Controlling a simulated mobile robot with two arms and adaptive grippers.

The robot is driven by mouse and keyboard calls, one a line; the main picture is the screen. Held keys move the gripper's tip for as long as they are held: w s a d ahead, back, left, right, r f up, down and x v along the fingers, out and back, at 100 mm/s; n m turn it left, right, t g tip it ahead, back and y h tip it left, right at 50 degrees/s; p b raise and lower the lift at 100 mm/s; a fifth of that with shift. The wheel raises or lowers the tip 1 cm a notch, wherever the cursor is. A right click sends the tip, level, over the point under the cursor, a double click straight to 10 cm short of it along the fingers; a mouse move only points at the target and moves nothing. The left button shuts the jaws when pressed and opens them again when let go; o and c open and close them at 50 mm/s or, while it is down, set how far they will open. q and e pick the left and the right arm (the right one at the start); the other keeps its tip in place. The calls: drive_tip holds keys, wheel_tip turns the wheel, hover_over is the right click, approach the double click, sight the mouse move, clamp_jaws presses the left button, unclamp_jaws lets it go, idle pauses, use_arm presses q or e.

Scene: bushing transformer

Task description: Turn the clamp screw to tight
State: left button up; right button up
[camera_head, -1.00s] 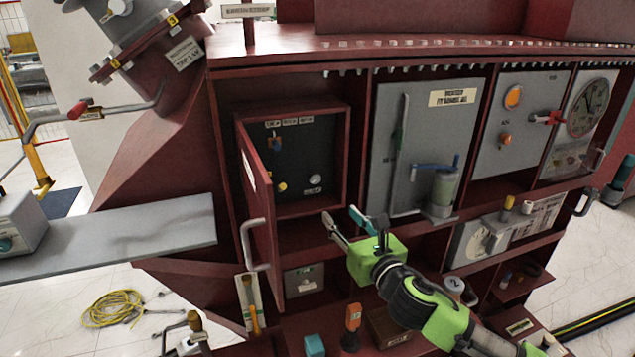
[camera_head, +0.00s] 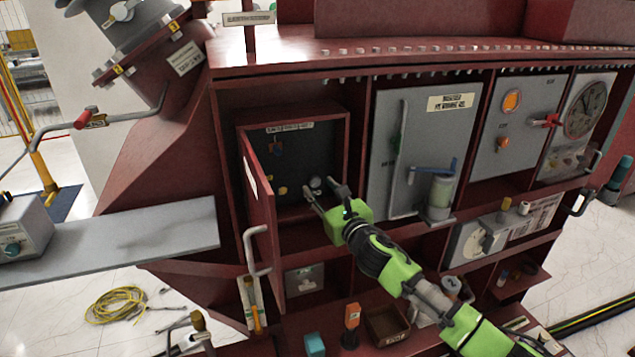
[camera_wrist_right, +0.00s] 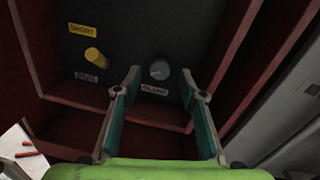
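The clamp screw looks to be the round grey knob (camera_wrist_right: 160,70) on the dark back panel of the open box, above a small label in the right wrist view. In the head view the knob (camera_head: 316,183) sits low on the panel at the right. My right gripper (camera_wrist_right: 160,80) is open and empty. Its two fingers stand on either side of the knob in the picture; I see no contact. In the head view my right gripper (camera_head: 323,190) reaches into the box opening from the lower right. My left gripper is not in view.
The box's red door (camera_head: 258,200) hangs open at the left. A yellow knob (camera_wrist_right: 95,57) sits left of the grey knob. The box's side walls and bottom lip (camera_wrist_right: 100,105) frame the opening. A grey panel with a blue lever (camera_head: 432,168) stands right.

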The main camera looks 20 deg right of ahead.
sight(314, 181)
drive_tip(key=shift+w+a, duration=0.15)
drive_tip(key=shift+w, duration=1.2)
drive_tip(key=shift+c, duration=0.5)
clamp_jaws()
